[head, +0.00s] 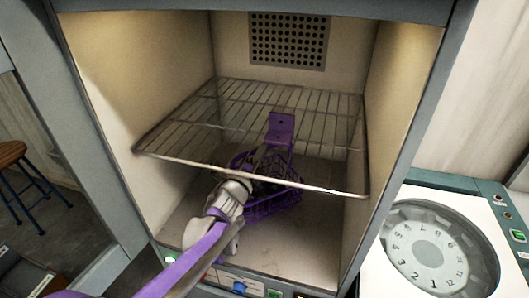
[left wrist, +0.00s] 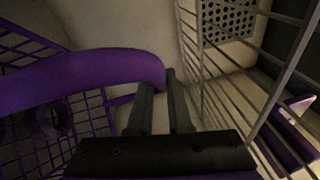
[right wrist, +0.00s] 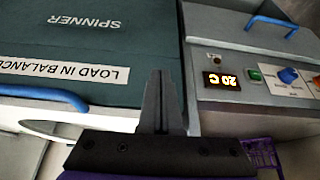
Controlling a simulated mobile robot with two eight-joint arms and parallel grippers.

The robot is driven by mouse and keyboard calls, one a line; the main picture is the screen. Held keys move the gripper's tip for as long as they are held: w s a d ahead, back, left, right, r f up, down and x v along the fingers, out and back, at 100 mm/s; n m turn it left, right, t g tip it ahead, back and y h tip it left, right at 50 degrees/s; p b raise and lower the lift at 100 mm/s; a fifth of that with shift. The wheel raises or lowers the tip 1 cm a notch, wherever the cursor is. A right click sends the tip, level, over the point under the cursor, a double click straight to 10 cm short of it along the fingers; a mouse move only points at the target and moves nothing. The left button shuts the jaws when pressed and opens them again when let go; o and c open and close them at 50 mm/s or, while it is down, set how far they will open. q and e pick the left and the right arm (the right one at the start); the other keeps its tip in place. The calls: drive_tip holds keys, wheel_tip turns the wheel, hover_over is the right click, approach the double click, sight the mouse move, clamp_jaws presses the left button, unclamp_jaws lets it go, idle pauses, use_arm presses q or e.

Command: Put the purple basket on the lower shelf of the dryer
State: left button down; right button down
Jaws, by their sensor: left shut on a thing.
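The purple basket (head: 277,205) is inside the dryer, below the wire shelf (head: 185,118) and low over the pale dryer floor (head: 300,255). I cannot tell whether it touches the floor. My left gripper (head: 268,165) reaches in under the shelf, partly hidden by its wires. In the left wrist view, its fingers (left wrist: 161,85) are shut at the end of the basket's curved purple handle (left wrist: 85,78), with the basket's mesh behind. My right gripper (right wrist: 162,85) is shut and empty outside the dryer, by the spinner lid. Purple mesh (right wrist: 262,152) also shows in the right wrist view.
The wire shelf's front bar crosses just above my left wrist. Dryer walls (head: 120,80) stand close on both sides. A control panel (right wrist: 250,82) runs below the opening. The spinner (right wrist: 95,45) with its blue handle is at the right wrist. A stool stands at far left.

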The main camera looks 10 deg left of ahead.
use_arm(q)
drive_tip(key=shift+f, duration=0.55)
drive_tip(key=shift+f, duration=0.2)
drive_tip(key=c, duration=0.8)
unclamp_jaws()
drive_tip(key=shift+c, duration=0.2)
drive_tip(key=shift+r, duration=0.15)
